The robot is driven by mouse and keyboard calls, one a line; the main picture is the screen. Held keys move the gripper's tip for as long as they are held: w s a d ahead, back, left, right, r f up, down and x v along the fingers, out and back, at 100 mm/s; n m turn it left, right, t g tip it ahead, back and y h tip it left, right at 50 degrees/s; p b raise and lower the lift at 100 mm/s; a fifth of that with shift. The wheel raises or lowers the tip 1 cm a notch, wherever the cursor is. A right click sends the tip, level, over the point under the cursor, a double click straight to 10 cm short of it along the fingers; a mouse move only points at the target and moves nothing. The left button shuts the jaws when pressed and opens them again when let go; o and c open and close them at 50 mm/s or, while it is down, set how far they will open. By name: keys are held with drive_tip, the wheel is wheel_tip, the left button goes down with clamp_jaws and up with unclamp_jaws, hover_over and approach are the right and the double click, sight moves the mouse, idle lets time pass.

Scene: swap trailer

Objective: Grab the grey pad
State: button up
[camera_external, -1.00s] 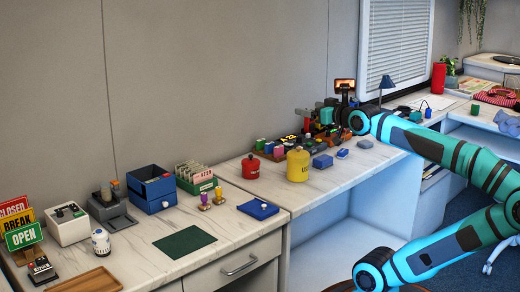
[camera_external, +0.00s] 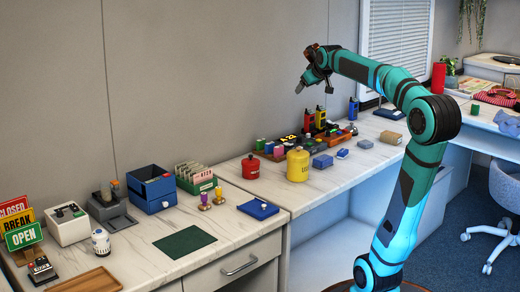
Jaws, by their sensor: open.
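My gripper (camera_external: 300,88) is raised high in front of the wall, above the back counter, with its fingers pointing down and left. It is open, and I see nothing held in it. A small flat greyish item (camera_external: 365,144) lies on the counter at the right of the coloured blocks; it may be the grey pad, but it is too small to be sure. My gripper is well above and to the left of it, apart from it.
A yellow canister (camera_external: 298,166) and a red canister (camera_external: 250,167) stand by blue blocks (camera_external: 322,161). A tan block (camera_external: 391,138) lies farther right. A dark green mat (camera_external: 185,242) and a blue pad with a white knob (camera_external: 258,209) lie on the front counter.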

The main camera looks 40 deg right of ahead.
drive_tip(key=w+d+f+g, duration=0.1)
drive_tip(key=w+d+g, duration=0.1)
drive_tip(key=d, duration=0.4)
drive_tip(key=w+d+f+g, duration=0.1)
drive_tip(key=w+d+f, duration=0.1)
drive_tip(key=d, duration=0.4)
drive_tip(key=m+g+y, duration=0.1)
drive_tip(key=g+y, duration=0.3)
drive_tip(key=g, duration=0.2)
hover_over(365, 142)
wheel_tip(365, 142, down, 13)
drive_tip(key=f, duration=1.2)
drive_tip(key=shift+s+d+f, duration=0.15)
drive_tip(key=shift+s+d, duration=0.1)
drive_tip(key=shift+w+a+f, duration=0.1)
drive_tip(key=shift+f, duration=1.25)
drive_tip(key=shift+w+a+f, duration=0.1)
drive_tip(key=shift+f, duration=1.2)
drive_tip(key=c, duration=1.1)
